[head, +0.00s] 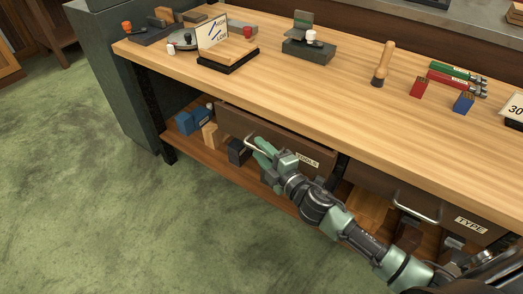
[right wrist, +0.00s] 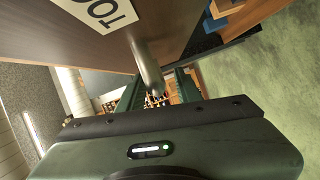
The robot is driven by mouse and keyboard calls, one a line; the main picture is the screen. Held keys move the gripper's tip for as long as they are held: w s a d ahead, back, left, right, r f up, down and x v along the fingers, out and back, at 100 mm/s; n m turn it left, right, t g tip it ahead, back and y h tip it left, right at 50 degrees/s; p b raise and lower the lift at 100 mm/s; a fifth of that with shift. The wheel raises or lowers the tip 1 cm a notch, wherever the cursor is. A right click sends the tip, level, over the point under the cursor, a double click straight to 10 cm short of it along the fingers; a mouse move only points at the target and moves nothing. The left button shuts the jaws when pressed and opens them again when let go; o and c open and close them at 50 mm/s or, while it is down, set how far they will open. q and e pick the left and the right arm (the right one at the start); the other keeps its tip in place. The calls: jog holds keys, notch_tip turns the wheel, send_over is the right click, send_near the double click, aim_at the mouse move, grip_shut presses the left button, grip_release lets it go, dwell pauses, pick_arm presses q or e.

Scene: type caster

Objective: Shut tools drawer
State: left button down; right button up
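The tools drawer (head: 285,138) has a dark brown front with a white TOOLS label (head: 306,160), under the wooden bench top. Its front looks close to the bench edge; any small gap is hard to judge. Its metal handle (head: 249,144) is at the left part of the front. My right gripper (head: 263,152) is at this handle, its green fingers apart. In the right wrist view the handle (right wrist: 150,68) reaches down between the two fingers, with the label (right wrist: 108,12) close by. I cannot tell whether the fingers touch it. My left gripper is not in view.
A second drawer labelled TYPE (head: 471,226) is at the right, with its own handle (head: 416,208). An open shelf below holds blue blocks (head: 194,120) and other blocks. The bench top (head: 340,80) carries several tools and a sign. Green floor (head: 90,190) is clear at left.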

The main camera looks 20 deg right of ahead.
grip_shut()
jog(key=shift+f, duration=0.1)
dwell(1.2)
